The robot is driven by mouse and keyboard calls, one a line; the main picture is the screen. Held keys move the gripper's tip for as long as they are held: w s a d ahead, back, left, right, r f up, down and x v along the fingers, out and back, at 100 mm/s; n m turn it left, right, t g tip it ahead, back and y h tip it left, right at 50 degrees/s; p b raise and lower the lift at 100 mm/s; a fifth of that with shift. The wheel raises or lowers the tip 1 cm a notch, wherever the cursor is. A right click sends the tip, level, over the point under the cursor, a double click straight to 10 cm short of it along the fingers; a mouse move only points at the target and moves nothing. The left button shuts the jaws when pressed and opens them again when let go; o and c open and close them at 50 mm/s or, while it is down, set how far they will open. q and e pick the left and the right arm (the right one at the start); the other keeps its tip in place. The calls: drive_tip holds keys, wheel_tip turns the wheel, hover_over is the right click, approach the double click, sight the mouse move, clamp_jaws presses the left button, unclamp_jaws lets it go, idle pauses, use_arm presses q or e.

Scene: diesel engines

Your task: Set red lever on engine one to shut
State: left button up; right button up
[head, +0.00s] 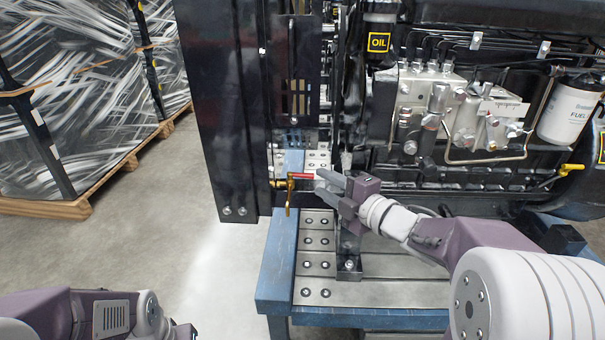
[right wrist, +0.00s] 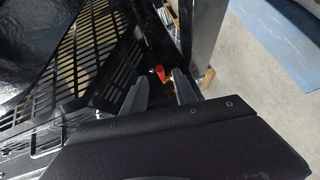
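The red lever (head: 303,176) lies roughly level in the head view, reaching right from a brass valve (head: 289,186) low on the engine's left end. My right gripper (head: 322,181) is just right of the lever, its fingers pointing left at it. In the right wrist view, the red lever (right wrist: 160,72) shows between and just beyond the spread fingertips of my right gripper (right wrist: 160,78). The fingers are apart and hold nothing. Whether a finger touches the lever is unclear. My left arm is low at the left, with its gripper (head: 184,332) cut by the bottom edge.
The engine (head: 460,110) stands on a blue-edged bench (head: 275,270) with a bolted metal top. A tall black radiator frame (head: 225,110) is close left of the valve. Another yellow-handled valve (head: 571,168) is far right. Wrapped pallets (head: 80,90) stand left, with clear floor between.

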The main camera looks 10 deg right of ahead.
sight(307, 174)
drive_tip(key=p+x, duration=0.4)
drive_tip(key=x, duration=0.4)
drive_tip(key=shift+w+a+p, duration=0.1)
drive_tip(key=shift+p, duration=0.3)
drive_tip(key=shift+w+a+f, duration=0.1)
drive_tip(key=shift+w, duration=0.2)
clamp_jaws()
